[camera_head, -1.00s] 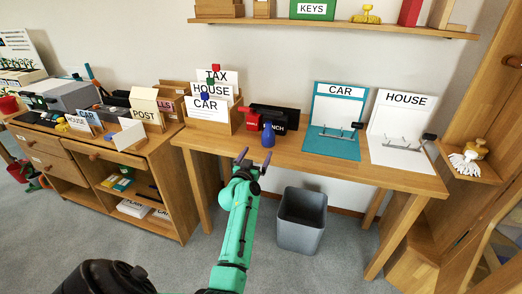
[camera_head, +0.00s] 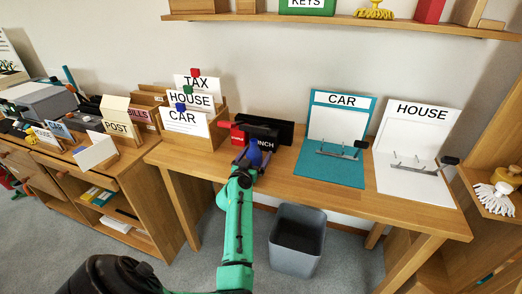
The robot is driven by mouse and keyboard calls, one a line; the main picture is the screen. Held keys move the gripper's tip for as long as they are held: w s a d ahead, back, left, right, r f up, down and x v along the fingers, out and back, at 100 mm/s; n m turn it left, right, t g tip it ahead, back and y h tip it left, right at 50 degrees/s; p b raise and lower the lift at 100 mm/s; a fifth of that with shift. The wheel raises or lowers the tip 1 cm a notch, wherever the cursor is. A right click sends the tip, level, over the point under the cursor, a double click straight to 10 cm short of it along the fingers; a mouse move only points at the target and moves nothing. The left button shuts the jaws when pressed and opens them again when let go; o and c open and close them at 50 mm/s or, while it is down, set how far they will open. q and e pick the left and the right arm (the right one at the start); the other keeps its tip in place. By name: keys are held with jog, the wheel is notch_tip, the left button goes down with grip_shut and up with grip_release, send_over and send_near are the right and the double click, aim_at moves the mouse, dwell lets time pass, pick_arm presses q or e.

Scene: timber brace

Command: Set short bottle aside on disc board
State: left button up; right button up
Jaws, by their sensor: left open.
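A short blue bottle (camera_head: 255,152) stands on the wooden table near its front edge, in front of a black box whose lettering is partly hidden. My left gripper (camera_head: 249,163) is open at the bottle, with its fingers at the bottle's lower part. I cannot tell whether they touch it. My green left arm reaches up from the bottom of the view. My right gripper is not in view. No board marked with a disc can be made out.
A teal CAR board (camera_head: 329,172) and a white HOUSE board (camera_head: 416,184) with hooks stand on the table's right. A card holder (camera_head: 217,131) stands left of the bottle. A grey bin (camera_head: 297,240) is below. A wooden shelf (camera_head: 345,22) runs above.

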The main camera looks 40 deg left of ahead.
pick_arm(q)
jog(key=shift+s+r, duration=0.55)
jog(key=shift+s, duration=0.1)
jog(key=shift+c, duration=0.9)
jog(key=shift+d, duration=0.1)
jog(key=c, duration=1.1)
jog(key=shift+f, duration=0.15)
grip_shut()
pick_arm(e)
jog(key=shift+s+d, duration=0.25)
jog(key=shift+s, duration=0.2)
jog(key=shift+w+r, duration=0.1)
